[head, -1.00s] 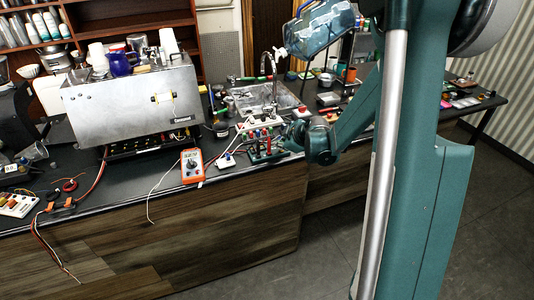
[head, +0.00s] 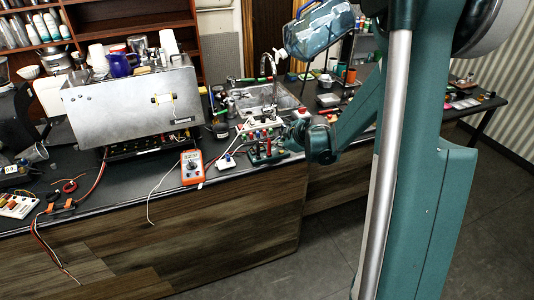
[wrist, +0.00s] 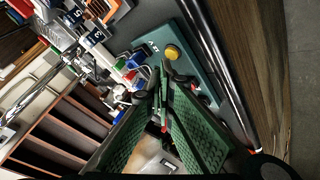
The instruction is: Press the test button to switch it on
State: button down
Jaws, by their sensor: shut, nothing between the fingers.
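In the wrist view a round yellow button (wrist: 172,53) stands on a teal board (wrist: 197,62). It is the only button I see there, and I cannot read a label naming it as the test button. My gripper (wrist: 162,97) is shut and empty, its green fingers pointing toward the board just below the yellow button in the picture. I cannot tell whether the tips touch anything. In the head view my gripper (head: 284,146) is at the right end of the teal board (head: 262,160), and the button is hidden or too small to make out.
A row of coloured connectors (wrist: 128,68) lies beside the board. In the head view an orange multimeter (head: 191,167) and a small white switch box (head: 227,161) stand to its left. The steel brewer (head: 130,100) is farther left, and a sink (head: 265,98) lies behind.

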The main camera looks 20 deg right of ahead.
aim_at(279, 154)
notch_tip(279, 154, up, 6)
jog(key=p, duration=0.3)
dwell(0.7)
